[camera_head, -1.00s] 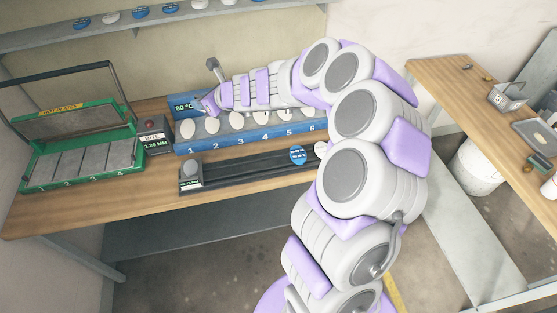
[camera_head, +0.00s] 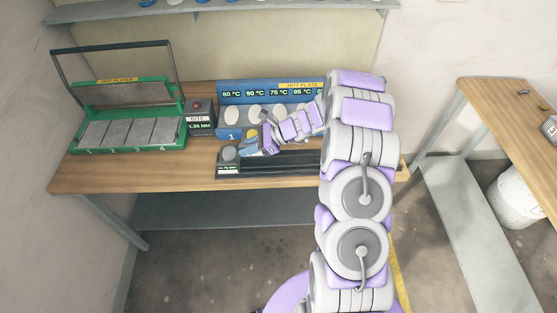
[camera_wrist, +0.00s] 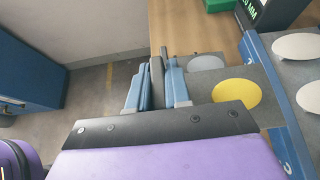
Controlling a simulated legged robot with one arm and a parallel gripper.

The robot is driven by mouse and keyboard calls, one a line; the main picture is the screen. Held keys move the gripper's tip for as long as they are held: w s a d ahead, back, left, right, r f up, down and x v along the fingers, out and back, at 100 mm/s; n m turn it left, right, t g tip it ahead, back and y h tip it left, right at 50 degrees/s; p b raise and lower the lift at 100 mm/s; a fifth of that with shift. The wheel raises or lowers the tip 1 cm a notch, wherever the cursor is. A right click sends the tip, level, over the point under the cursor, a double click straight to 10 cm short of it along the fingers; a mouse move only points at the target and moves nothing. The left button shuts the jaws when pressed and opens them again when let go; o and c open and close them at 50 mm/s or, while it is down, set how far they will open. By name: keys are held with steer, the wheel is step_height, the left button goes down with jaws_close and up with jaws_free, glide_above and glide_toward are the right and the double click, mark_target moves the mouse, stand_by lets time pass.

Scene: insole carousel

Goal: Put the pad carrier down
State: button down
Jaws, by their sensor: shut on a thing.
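My gripper (camera_head: 262,147) reaches over the front of the hot plate near slot 1, above the left part of the black rail. In the wrist view, its blue fingers (camera_wrist: 155,88) are shut on a thin dark piece. A dark grey plate with a yellow disc, which looks like the pad carrier (camera_wrist: 268,112), shows just right of the fingers. Its yellow disc (camera_head: 253,134) also shows beside the gripper in the head view. The fingers hide how the plate joins the held piece. I cannot tell whether the plate touches anything beneath.
The blue hot plate (camera_head: 232,134) with pale ovals and temperature displays stands behind. A green press (camera_head: 115,145) and a BITE display box (camera_head: 201,117) stand left.

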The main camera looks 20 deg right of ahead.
steer(key=f, duration=0.3)
steer(key=d+f+b, duration=0.1)
steer(key=f, duration=0.2)
steer(key=shift+w+d+f, duration=0.1)
steer(key=shift+d+f, duration=0.05)
steer(key=shift+f, duration=0.25)
steer(key=f, duration=0.3)
steer(key=shift+a+b, duration=0.35)
steer(key=shift+a, duration=0.25)
steer(key=c, duration=1.5)
jaws_free()
steer(key=o, duration=0.4)
steer(key=shift+d, duration=0.45)
steer(key=shift+a, duration=0.1)
steer(key=shift+a, duration=0.1)
